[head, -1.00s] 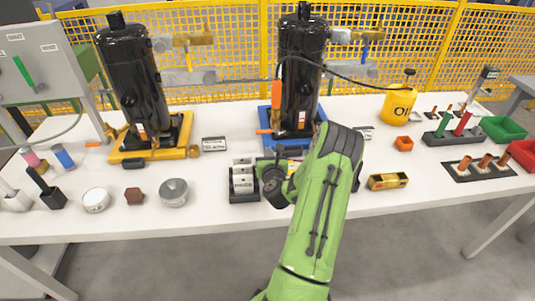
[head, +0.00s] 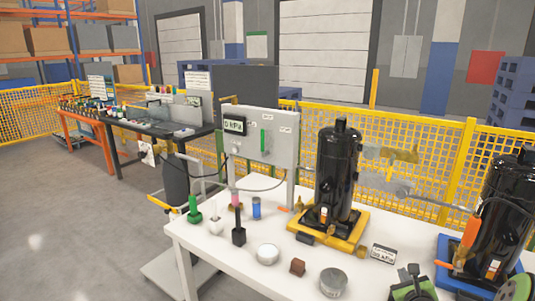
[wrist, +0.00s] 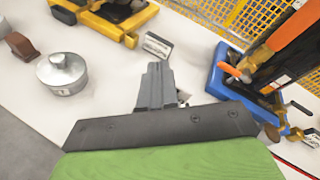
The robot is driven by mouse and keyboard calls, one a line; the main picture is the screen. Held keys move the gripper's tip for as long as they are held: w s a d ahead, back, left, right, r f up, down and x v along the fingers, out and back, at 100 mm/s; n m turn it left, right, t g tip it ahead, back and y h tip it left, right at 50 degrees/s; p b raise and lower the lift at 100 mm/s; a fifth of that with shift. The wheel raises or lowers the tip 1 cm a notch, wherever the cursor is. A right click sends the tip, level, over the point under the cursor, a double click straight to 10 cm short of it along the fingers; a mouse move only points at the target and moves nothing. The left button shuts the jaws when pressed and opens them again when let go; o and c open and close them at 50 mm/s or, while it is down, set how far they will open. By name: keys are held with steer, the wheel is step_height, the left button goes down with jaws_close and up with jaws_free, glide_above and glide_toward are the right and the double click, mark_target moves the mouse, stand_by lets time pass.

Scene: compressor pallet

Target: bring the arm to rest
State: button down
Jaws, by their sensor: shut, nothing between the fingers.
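My gripper (wrist: 154,82) shows in the wrist view, its dark grey fingers together with nothing between them. It is over the white table (wrist: 110,105), between the grey metal canister (wrist: 62,74) on the left and the blue base (wrist: 222,82) on the right. A small label card (wrist: 157,45) lies just beyond the fingertips. I cannot tell the height of the fingers above the table.
A black compressor (head: 338,170) stands on a yellow base (head: 304,228); another compressor (head: 498,215) stands on a blue base (head: 450,248). A grey panel (head: 262,140) with a "0 kPa" display stands behind. A white cup (head: 267,254) and brown hex block (head: 298,267) are near the front edge.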

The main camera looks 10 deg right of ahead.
steer(key=s+a+r+n+g+y+p, duration=0.1)
steer(key=a+r+n+y, duration=0.1)
steer(key=a+r+n, duration=0.45)
steer(key=a+r+n+g+y+p, duration=0.2)
steer(key=a+r+n, duration=0.1)
steer(key=a+n, duration=0.6)
steer(key=s+a+r+n+g+y+p, duration=0.1)
steer(key=a+r+n+y, duration=0.1)
steer(key=a+r+n, duration=0.55)
steer(key=s+a+r+n+g+p, duration=0.2)
steer(key=s+a+n, duration=0.3)
steer(key=s, duration=0.6)
steer(key=s+a+r+n+g+p, duration=0.1)
steer(key=s+a+n, duration=0.4)
steer(key=s, duration=0.6)
step_height(320, 180, up, 2)
steer(key=n+p, duration=0.1)
steer(key=n, duration=0.1)
steer(key=shift+s+a+r+n+g, duration=0.2)
steer(key=shift+s+n+g, duration=0.1)
steer(key=shift+s+g, duration=0.1)
